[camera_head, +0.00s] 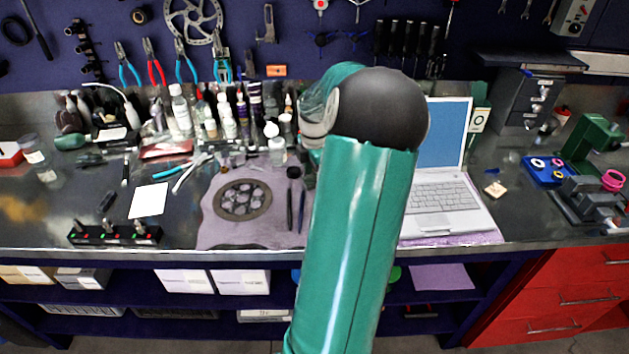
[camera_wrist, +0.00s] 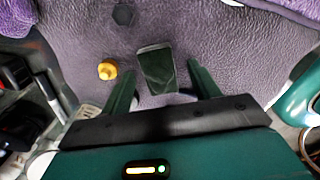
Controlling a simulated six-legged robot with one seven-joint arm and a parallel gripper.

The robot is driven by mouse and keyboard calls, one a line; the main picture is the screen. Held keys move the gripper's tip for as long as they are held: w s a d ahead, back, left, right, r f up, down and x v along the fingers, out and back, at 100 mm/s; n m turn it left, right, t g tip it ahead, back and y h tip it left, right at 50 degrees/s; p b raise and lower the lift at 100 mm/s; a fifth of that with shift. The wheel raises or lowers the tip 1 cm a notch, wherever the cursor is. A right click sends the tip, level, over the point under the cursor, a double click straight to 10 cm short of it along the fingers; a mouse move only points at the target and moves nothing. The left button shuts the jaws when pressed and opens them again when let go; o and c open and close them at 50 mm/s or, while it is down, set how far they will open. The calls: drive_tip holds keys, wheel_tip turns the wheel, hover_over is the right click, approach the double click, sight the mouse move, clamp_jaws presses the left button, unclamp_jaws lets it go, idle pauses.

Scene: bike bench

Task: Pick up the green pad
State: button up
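The green pad (camera_wrist: 156,69) is a small dark green, roughly rectangular piece with a pale edge, lying on a purple-grey cloth (camera_wrist: 232,55) in the wrist view. My gripper (camera_wrist: 162,74) is open, with its two green fingers on either side of the pad's near part. Purple cloth shows between the pad and each finger, so neither appears to touch it. I cannot tell the height of the fingertips above the cloth. In the head view my arm covers the middle of the bench, and I can make out neither the pad nor my gripper.
A small orange-yellow piece (camera_wrist: 107,70) lies left of the pad, and a dark hexagonal piece (camera_wrist: 123,14) lies beyond it. In the head view, a laptop (camera_head: 441,190) stands right of my arm. A round dark disc (camera_head: 242,199) lies on a purple cloth to the left.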

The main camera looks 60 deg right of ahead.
sight(315, 178)
drive_tip(key=c, duration=0.9)
drive_tip(key=shift+o, duration=0.2)
drive_tip(key=shift+r, duration=0.15)
drive_tip(key=shift+r, duration=0.25)
drive_tip(key=r, duration=0.3)
drive_tip(key=shift+s+a, duration=0.1)
drive_tip(key=shift+a, duration=0.15)
drive_tip(key=s+a+r, duration=0.6)
drive_tip(key=a+r, duration=0.3)
drive_tip(key=a, duration=0.3)
drive_tip(key=shift+r, duration=0.1)
